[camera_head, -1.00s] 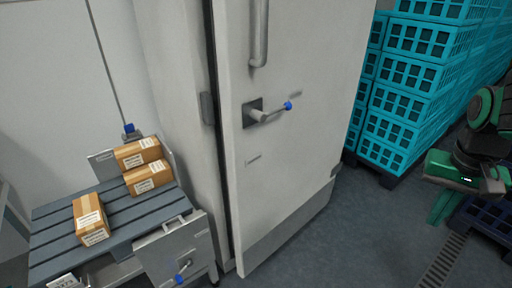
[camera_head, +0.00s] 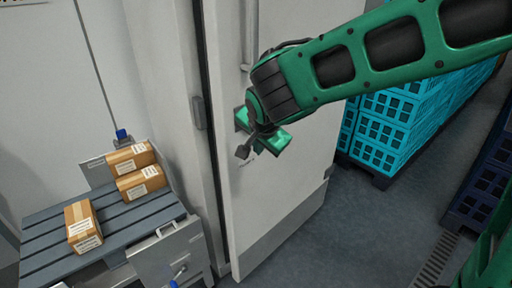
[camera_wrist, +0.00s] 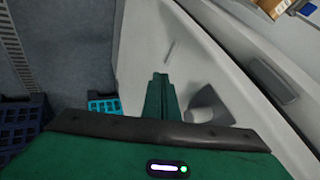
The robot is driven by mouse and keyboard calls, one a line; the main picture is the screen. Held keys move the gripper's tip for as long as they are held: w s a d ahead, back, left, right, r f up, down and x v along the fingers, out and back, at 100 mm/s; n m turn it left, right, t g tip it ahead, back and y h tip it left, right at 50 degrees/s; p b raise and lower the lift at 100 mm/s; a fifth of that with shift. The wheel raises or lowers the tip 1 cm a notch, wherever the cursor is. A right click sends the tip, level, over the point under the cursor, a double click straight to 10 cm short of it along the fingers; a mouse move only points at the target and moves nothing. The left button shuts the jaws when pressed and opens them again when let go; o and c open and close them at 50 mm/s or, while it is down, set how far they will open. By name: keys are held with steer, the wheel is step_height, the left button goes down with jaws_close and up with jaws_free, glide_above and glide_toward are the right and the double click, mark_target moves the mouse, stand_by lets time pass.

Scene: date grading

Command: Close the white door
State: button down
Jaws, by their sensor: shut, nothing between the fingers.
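My arm hides the lever handle in the head view. My gripper (camera_wrist: 160,77) is shut and empty in the wrist view, its fingers pointing along the door face (camera_wrist: 185,50). A grey cylindrical part (camera_wrist: 206,104), probably of the handle, is just right of the fingers; I cannot tell whether they touch. In the head view my green hand is in front of the door at handle height.
A slatted table (camera_head: 115,222) with three cartons (camera_head: 82,226) stands left of the door. Stacked turquoise crates (camera_head: 380,130) stand right, behind my arm. Dark blue crates (camera_head: 490,185) are at the far right. Grey floor (camera_head: 370,230) is clear before the door.

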steer(key=w+a+f, duration=0.2)
steer(key=w+f, duration=0.4)
steer(key=w, duration=0.1)
steer(key=shift+w+a+f, duration=0.15)
steer(key=shift+w+a, duration=0.05)
steer(key=shift+w, duration=0.15)
